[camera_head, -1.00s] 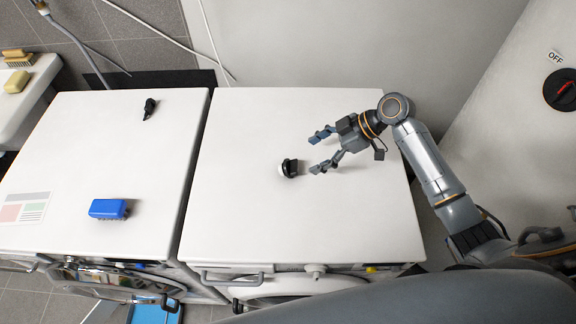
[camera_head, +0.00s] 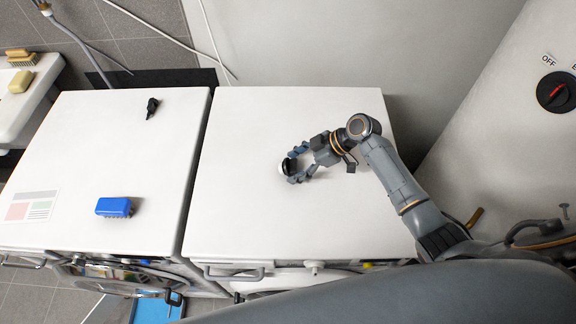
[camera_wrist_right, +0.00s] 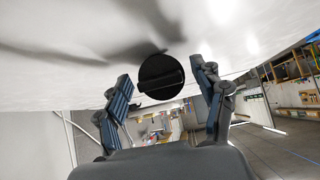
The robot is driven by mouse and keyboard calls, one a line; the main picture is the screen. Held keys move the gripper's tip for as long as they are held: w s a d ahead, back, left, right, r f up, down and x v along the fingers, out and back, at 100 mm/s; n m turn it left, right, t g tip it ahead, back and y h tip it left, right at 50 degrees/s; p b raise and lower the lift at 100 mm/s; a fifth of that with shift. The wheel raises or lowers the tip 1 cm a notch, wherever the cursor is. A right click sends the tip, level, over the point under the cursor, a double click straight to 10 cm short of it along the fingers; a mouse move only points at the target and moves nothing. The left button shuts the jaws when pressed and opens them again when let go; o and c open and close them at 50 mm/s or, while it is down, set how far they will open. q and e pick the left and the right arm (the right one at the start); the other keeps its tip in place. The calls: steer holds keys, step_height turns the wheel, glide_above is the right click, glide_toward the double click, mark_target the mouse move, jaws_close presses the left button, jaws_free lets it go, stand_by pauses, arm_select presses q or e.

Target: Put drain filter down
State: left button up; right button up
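The drain filter, a small round piece with a black grip and a white edge (camera_head: 284,167), is on the white top of the right-hand machine (camera_head: 240,215). My right gripper (camera_head: 297,163) is around it from the right, one finger on its far side and one on its near side. In the right wrist view the black round face of the filter (camera_wrist_right: 160,80) lies between the two spread fingers, with a visible gap on each side. The right gripper is open. My left gripper is not in view.
The left-hand machine (camera_head: 90,165) carries a blue brush (camera_head: 114,207), a small black object (camera_head: 152,107) and a printed label. A sink with a yellow soap (camera_head: 20,82) and brush (camera_head: 20,58) is at far left. The right-hand machine's top is otherwise clear.

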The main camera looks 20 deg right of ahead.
steer(key=c, duration=0.9)
